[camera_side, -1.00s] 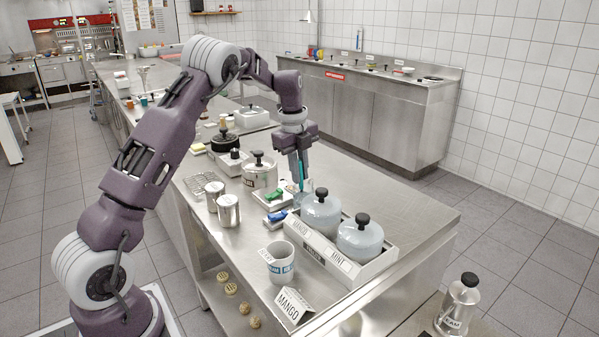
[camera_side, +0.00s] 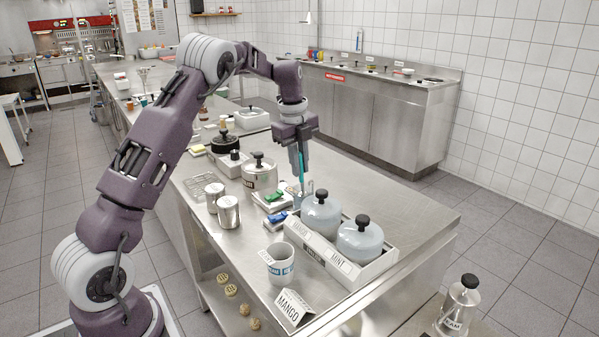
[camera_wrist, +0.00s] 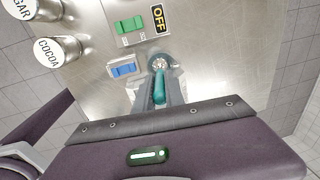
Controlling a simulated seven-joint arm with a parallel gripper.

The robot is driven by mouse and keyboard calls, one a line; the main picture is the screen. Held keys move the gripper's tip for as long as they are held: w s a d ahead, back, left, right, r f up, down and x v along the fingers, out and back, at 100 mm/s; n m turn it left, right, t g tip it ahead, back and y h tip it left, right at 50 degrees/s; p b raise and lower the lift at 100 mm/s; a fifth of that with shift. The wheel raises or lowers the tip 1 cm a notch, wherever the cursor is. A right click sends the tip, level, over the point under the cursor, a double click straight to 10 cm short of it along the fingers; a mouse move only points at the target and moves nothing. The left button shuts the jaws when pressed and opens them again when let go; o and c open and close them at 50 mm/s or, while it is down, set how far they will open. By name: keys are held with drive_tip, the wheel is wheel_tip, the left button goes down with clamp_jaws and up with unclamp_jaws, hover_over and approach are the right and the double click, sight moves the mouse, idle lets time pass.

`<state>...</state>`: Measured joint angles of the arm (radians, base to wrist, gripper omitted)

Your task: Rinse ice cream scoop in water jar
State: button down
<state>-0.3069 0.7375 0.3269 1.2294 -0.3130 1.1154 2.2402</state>
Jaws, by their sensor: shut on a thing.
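The ice cream scoop has a teal handle (camera_side: 301,172), which stands nearly upright between the fingers of my gripper (camera_side: 299,168). In the wrist view, the teal handle (camera_wrist: 159,92) lies between the two grey fingertips (camera_wrist: 158,97), which are shut on it. The scoop's lower end points down into or just over a small round vessel (camera_wrist: 159,63), seemingly the water jar. In the side view, this jar (camera_side: 307,187) is mostly hidden behind a lidded tub. I cannot tell how deep the scoop head sits or see the water level clearly.
Two grey tubs with black knobs (camera_side: 321,207) (camera_side: 361,233) stand in a white holder just in front. The counter (camera_side: 385,195) right of the jar is clear.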

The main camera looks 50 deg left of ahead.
drive_tip(key=shift+r, duration=3.25)
